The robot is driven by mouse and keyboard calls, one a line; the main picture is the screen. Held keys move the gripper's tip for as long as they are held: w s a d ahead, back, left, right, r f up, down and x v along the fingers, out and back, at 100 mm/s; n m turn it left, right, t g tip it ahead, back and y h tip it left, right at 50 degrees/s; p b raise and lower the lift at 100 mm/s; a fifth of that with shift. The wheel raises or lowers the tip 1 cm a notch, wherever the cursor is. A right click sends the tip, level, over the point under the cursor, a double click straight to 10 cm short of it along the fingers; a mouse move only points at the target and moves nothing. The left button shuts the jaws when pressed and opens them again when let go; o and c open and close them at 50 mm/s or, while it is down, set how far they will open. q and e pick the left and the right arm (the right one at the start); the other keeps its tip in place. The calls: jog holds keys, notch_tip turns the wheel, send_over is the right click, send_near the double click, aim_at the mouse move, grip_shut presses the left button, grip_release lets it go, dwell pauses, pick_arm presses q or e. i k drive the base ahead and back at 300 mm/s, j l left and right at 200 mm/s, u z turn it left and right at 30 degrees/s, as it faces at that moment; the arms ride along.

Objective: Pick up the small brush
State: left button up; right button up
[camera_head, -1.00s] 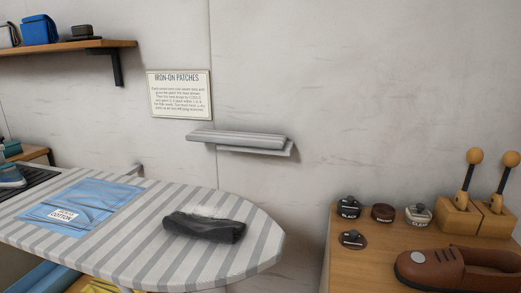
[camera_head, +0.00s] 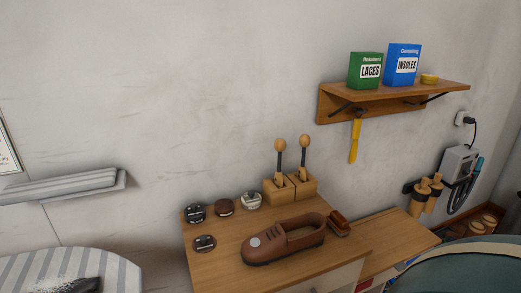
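A small brown block that looks like a brush (camera_head: 339,223) lies on the wooden bench (camera_head: 218,268), just right of the brown shoe (camera_head: 283,241). Two round-headed, dark-stemmed tools (camera_head: 280,158) stand upright in wooden blocks (camera_head: 290,189) behind the shoe; I cannot tell whether they are brushes. Neither of my grippers is in view.
Several small round tins (camera_head: 224,207) sit on the bench's left part. A wall shelf (camera_head: 390,98) holds a green box (camera_head: 365,71) and a blue box (camera_head: 402,66), with a yellow shoehorn-like strip (camera_head: 355,140) hanging below. A striped ironing board (camera_head: 115,268) is at lower left.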

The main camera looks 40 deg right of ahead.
aim_at(337, 221)
jog(key=z, duration=1.8)
